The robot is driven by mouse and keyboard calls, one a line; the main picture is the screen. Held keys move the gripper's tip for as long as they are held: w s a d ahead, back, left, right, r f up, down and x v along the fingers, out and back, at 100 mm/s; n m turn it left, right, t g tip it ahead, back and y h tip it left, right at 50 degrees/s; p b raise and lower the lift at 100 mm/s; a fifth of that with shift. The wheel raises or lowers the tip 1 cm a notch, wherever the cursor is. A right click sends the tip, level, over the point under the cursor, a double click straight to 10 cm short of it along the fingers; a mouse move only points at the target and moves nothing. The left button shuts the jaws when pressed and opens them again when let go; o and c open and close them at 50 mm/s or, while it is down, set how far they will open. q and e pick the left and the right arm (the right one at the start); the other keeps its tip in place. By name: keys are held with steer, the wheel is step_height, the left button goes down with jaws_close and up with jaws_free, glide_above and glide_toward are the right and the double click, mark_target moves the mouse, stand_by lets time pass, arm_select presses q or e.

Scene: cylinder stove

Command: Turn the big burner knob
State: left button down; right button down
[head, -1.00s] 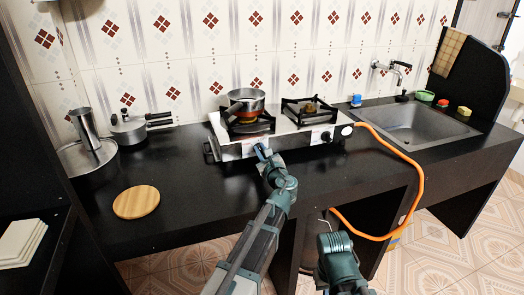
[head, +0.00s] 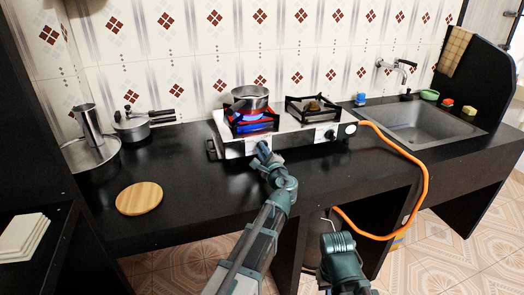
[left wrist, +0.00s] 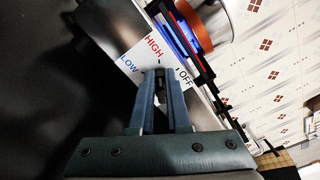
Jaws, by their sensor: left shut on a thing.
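The stove (head: 290,135) stands on the black counter with two burners. The big burner (head: 252,122) is at the left, with a steel pot (head: 250,97) on it and a blue and red flame below. My left gripper (head: 263,150) is at the stove's front panel under that burner. It is shut on the big burner knob (left wrist: 160,80), which is mostly hidden between its fingers. In the left wrist view, the panel around the knob (left wrist: 134,50) reads LOW, HIGH and OFF. My right arm shows at the bottom of the head view; its gripper is not seen.
An orange hose (head: 424,180) runs from the stove's right end down past the counter front. A wooden board (head: 139,198) and a lidded pot (head: 131,127) are on the counter at the left. The sink (head: 415,125) is at the right.

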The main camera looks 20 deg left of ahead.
stand_by(0.5)
arm_select(q)
steer(key=c, duration=0.9)
jaws_free()
steer(key=shift+s, duration=0.1)
steer(key=v, duration=1.3)
steer(key=shift+s+d, duration=0.25)
